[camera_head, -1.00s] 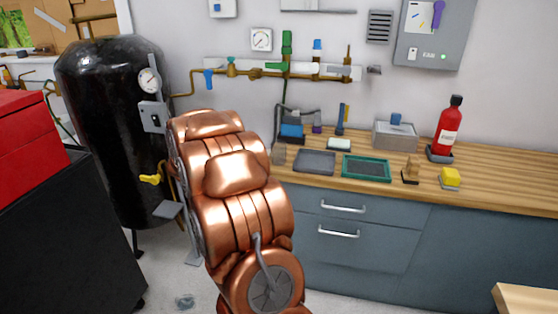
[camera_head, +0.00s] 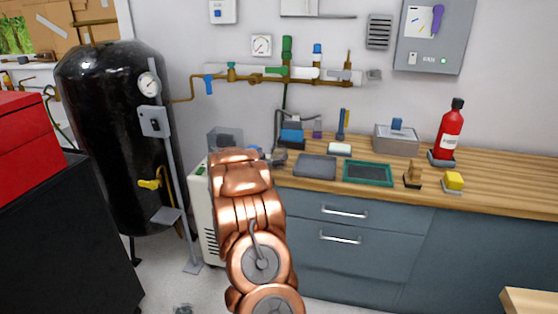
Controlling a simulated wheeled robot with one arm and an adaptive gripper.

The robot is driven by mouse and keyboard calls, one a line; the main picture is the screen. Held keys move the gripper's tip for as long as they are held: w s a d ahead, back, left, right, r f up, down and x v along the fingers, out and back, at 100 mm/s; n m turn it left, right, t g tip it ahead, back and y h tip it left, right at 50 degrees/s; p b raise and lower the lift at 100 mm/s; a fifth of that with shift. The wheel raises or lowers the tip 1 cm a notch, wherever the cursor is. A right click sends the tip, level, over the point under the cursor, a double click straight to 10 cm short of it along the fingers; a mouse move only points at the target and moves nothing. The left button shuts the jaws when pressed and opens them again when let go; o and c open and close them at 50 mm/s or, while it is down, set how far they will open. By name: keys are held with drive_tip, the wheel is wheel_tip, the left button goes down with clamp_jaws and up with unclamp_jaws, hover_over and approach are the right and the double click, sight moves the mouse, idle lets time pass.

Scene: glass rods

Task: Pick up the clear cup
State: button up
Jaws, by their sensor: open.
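I cannot pick out the clear cup with certainty. A small greyish thing (camera_head: 280,156) stands at the left end of the wooden counter (camera_head: 500,190), beside my arm; it is too small and dim to tell whether it is a clear cup. My copper-coloured arm rises from the bottom centre and hides part of the counter's left end. My gripper does not show clearly; it seems to be hidden behind the arm.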

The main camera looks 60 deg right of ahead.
sight(275, 154)
drive_tip(key=d, duration=0.3)
drive_tip(key=shift+w+d+f, duration=0.1)
drive_tip(key=shift+d+f, duration=0.15)
drive_tip(key=shift+f, duration=0.15)
drive_tip(key=shift+w+d+p, duration=0.2)
drive_tip(key=shift+d+p, duration=0.1)
drive_tip(key=shift+d, duration=0.5)
drive_tip(key=c, duration=1.3)
